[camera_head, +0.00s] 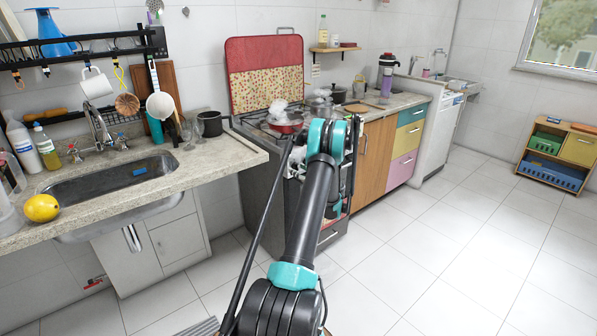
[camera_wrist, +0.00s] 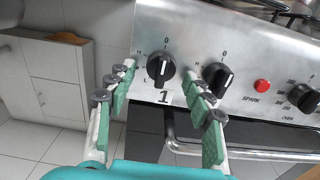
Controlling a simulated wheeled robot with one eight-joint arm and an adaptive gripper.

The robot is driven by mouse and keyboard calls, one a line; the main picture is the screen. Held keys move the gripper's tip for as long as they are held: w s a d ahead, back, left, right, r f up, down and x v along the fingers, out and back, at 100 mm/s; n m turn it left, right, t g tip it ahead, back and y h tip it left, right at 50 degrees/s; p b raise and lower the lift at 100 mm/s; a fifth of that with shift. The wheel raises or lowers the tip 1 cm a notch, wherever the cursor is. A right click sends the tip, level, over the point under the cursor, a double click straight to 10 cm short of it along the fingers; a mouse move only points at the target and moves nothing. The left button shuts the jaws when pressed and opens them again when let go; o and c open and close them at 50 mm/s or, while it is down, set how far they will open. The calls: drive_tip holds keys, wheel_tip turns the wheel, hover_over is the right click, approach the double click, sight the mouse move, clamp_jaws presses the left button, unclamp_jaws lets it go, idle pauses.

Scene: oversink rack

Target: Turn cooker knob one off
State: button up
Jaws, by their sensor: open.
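Cooker knob one (camera_wrist: 160,67) is a black round knob with a pale grip line, on the steel cooker panel. A "0" is printed above it and a large "1" below. Its line looks close to upright, but I cannot tell its exact setting. My gripper (camera_wrist: 160,75) is open, its green-padded fingers spread to the left and right of the knob; I cannot tell whether either touches it. In the head view the cooker (camera_head: 262,165) is partly behind my arm, which hides the knob and my fingertips.
A second knob (camera_wrist: 217,78) sits close to my right finger. A red spark button (camera_wrist: 262,86) and another knob (camera_wrist: 303,97) lie farther right. The oven handle (camera_wrist: 235,152) runs below the panel. Pots (camera_head: 320,108) stand on the cooker.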

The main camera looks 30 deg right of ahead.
drive_tip(key=s, duration=1.1)
drive_tip(key=shift+s+d, duration=0.3)
drive_tip(key=shift+d, duration=0.15)
